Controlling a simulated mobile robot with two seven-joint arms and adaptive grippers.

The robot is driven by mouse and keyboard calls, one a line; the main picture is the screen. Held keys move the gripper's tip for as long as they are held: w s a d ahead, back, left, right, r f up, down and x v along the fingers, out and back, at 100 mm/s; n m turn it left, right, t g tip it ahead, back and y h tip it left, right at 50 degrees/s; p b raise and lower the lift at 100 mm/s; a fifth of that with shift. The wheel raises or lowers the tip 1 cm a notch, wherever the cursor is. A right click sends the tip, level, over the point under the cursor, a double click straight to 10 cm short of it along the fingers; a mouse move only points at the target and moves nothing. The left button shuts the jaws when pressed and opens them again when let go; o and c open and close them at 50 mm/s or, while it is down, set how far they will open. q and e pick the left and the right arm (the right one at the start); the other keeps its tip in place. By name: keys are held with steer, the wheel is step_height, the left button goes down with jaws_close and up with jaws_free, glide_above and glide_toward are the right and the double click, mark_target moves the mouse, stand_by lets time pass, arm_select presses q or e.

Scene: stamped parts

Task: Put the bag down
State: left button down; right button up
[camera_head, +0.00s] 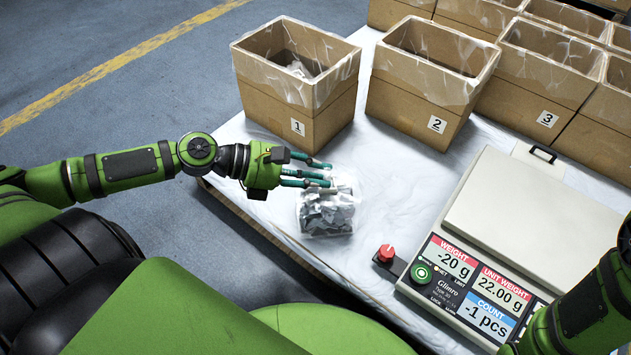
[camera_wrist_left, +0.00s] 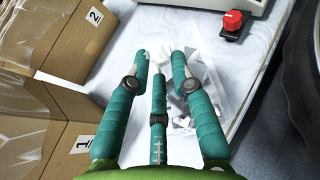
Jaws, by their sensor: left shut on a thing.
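A clear bag of grey metal parts (camera_head: 326,212) is at the table's left front edge in the head view. My left gripper (camera_head: 322,174) has its teal fingers shut on the top of the bag. The bag's lower part is on or just above the white table top; I cannot tell which. In the left wrist view the bag (camera_wrist_left: 185,118) shows behind and between the three fingers of my left gripper (camera_wrist_left: 163,75), partly hidden by them. My right gripper is out of view; only part of my right arm shows at the lower right.
Lined cardboard boxes numbered 1 (camera_head: 290,115), 2 (camera_head: 418,110) and 3 (camera_head: 530,95) stand behind. A counting scale (camera_head: 500,260) reading -20 g is at the right, beside a red-knobbed switch (camera_head: 386,254). White table surface (camera_head: 400,190) is clear between bag and scale.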

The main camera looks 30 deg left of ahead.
arm_select(q)
steer(key=shift+f, duration=0.35)
steer(key=c, duration=1.1)
jaws_free()
steer(key=shift+f, duration=0.1)
